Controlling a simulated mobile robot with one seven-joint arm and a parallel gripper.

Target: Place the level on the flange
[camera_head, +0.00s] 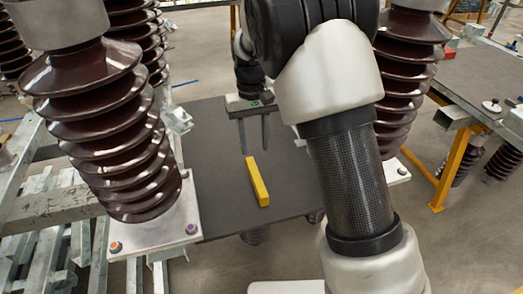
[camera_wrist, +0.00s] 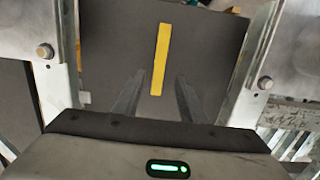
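The level is a yellow bar (camera_head: 258,182) lying on a dark flat board (camera_head: 220,190) between the insulator columns. It also shows in the wrist view (camera_wrist: 160,60), lying nearly lengthwise ahead of the fingers. My gripper (camera_head: 255,152) hangs with its fingers pointing down, just above and behind the level's far end. Its two fingers are apart, with nothing between them; the wrist view shows them open too (camera_wrist: 155,85). Metal flange plates with bolts show at the column bases, one at the left (camera_head: 150,238) and one at the right (camera_head: 397,172). I cannot tell which is the task's flange.
Brown ribbed insulators stand at the left (camera_head: 100,130) and the right (camera_head: 405,70), close to the arm. A grey table (camera_head: 480,75) on a yellow-legged frame (camera_head: 452,165) is at the right. Galvanized steel beams (camera_head: 50,205) lie at the left. The dark board around the level is clear.

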